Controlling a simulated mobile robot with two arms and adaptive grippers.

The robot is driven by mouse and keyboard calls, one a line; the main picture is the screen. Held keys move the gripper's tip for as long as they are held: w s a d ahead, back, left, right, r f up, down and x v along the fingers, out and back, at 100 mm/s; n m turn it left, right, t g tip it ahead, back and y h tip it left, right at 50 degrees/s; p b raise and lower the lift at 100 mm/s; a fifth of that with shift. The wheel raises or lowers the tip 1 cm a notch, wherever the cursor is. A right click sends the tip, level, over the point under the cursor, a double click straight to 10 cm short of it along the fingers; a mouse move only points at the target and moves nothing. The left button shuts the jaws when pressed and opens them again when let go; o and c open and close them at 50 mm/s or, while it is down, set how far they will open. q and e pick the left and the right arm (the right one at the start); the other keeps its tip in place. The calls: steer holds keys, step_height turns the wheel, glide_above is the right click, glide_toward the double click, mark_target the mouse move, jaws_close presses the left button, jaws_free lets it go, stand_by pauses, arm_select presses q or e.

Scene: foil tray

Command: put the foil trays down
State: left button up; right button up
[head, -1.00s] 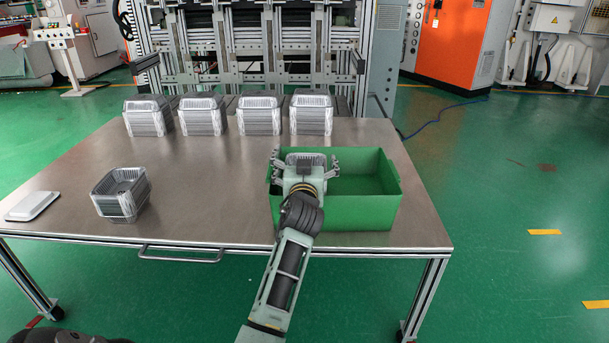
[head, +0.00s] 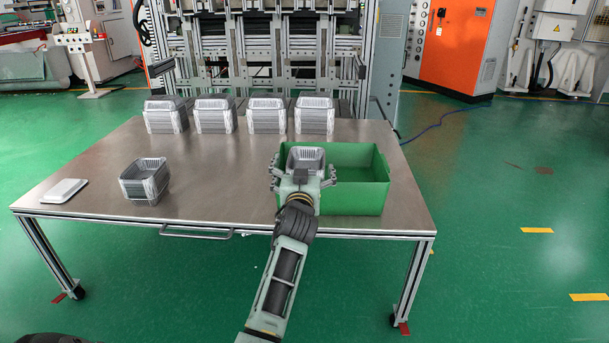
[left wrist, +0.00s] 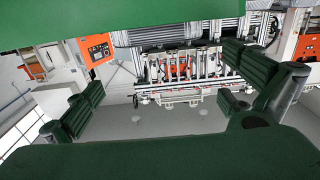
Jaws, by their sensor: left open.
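A stack of silver foil trays (head: 306,154) is at the left end of the green crate (head: 361,198), with its top showing above my gripper. My left gripper (head: 303,173) is open, its fingers spread to the left and right at the near side of this stack. Whether they touch it is hidden. In the left wrist view the two dark fingers (left wrist: 170,92) are wide apart with nothing between them. Another foil stack (head: 145,183) stands on the left of the table. My right gripper is not in view.
The steel table (head: 225,180) has several foil stacks (head: 266,116) along its back edge. A single upturned tray (head: 64,190) lies at the left edge. The right part of the crate is empty, and the table's middle is clear.

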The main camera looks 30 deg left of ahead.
arm_select(q)
steer(key=s+d+f+m+g+h, duration=0.2)
steer(key=s+d+f+m+h, duration=0.35)
steer(key=s+d+f, duration=0.95)
steer(key=s+d+f+m+g+h, duration=0.2)
steer(key=s+d+h, duration=0.3)
steer(key=s+d, duration=0.8)
steer(key=s+m+g, duration=0.1)
steer(key=s, duration=0.2)
steer(key=shift+f+g, duration=0.35)
steer(key=shift+g, duration=0.05)
steer(key=shift+s, duration=0.1)
steer(key=shift+c, duration=0.3)
